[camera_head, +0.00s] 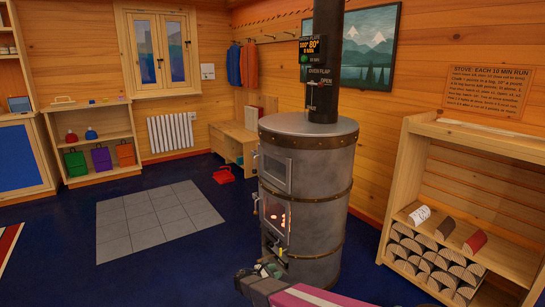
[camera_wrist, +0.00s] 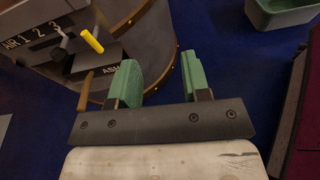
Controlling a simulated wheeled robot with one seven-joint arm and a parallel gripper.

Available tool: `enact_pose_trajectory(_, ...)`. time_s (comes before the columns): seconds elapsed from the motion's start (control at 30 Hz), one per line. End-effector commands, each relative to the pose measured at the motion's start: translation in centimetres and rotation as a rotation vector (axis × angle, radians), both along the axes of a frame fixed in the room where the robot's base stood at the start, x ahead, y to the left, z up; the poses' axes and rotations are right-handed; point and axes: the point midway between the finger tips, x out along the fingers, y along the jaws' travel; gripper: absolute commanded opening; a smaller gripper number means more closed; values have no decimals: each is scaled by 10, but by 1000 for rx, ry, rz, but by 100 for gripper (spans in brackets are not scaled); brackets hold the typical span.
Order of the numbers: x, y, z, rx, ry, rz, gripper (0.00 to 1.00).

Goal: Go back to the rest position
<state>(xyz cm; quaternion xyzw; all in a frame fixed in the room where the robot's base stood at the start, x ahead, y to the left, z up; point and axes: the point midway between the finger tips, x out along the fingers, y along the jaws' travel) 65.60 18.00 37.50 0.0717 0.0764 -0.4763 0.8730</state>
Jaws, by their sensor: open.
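My gripper (camera_head: 268,270) is low in front of the grey metal stove in the head view, with part of my arm below it. In the wrist view my gripper (camera_wrist: 159,75) shows two green fingers set apart with nothing between them. The stove (camera_head: 310,190) stands upright, with a glowing fire behind its lower door. Close beyond the fingers in the wrist view is the stove's lower front (camera_wrist: 150,50), with an air scale, a yellow-tipped lever (camera_wrist: 92,40) and an ash label. I cannot tell whether the left finger touches the stove.
A log rack (camera_head: 405,180) stands right of the stove. Grey floor tiles (camera_head: 155,222) lie clear at left. A green bin (camera_wrist: 283,14) is at the wrist view's upper right.

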Motion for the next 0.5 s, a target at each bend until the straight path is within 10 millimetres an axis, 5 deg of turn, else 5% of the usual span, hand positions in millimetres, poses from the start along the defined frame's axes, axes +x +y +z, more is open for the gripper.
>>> enact_pose_trajectory(0.27, -36, -80, 46, 350, -119, -313, 43)
enact_pose_trajectory(0.5, -96, -149, 99, 801, -337, -792, 43)
